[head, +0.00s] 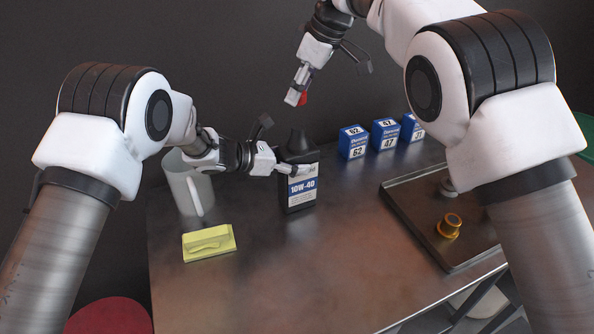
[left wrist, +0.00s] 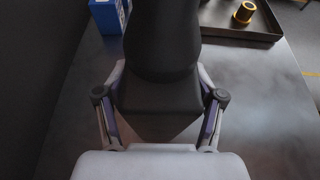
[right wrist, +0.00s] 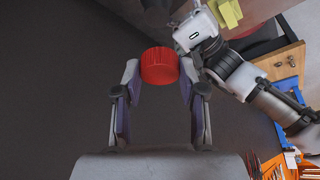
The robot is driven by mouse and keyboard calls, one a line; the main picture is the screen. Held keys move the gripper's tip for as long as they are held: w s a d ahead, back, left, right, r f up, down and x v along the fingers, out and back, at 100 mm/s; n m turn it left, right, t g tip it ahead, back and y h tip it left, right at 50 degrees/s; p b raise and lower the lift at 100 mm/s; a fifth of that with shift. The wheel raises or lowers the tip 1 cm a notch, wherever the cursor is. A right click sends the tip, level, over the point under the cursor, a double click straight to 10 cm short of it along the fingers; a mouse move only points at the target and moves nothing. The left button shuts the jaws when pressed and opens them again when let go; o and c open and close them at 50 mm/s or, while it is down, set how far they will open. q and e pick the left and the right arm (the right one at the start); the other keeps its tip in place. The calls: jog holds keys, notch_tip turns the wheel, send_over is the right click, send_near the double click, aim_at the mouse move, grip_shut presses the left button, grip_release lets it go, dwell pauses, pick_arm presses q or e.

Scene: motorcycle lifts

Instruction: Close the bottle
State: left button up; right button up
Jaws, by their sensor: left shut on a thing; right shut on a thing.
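The black oil bottle (head: 300,190) with a white and blue 10W-40 label stands upright on the metal table. Its dark neck shows at the top, with no cap on it. My left gripper (head: 292,169) is shut on the bottle's body from the left; the bottle also fills the middle of the left wrist view (left wrist: 162,70). My right gripper (head: 298,95) is above the bottle, shut on a red ribbed cap (right wrist: 159,65). In the head view the cap (head: 303,98) is partly hidden by the fingers and is apart from the bottle.
Several blue boxes (head: 353,143) stand at the back right. A dark tray (head: 415,212) holds a gold part (head: 450,225). The table's front middle is clear.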

aim_at(298, 126)
jog(key=f, duration=0.4)
jog(key=shift+w+d+f, duration=0.1)
jog(key=shift+d+f, duration=0.1)
jog(key=shift+f, duration=0.2)
pick_arm(q)
jog(key=shift+f, duration=0.1)
pick_arm(e)
jog(key=shift+f, duration=0.9)
pick_arm(q)
jog(key=shift+s+f, duration=0.1)
pick_arm(e)
jog(key=shift+f, duration=0.55)
pick_arm(q)
grip_shut()
pick_arm(e)
jog(key=m+t, duration=0.1)
jog(key=m, duration=0.2)
jog(key=o, duration=0.7)
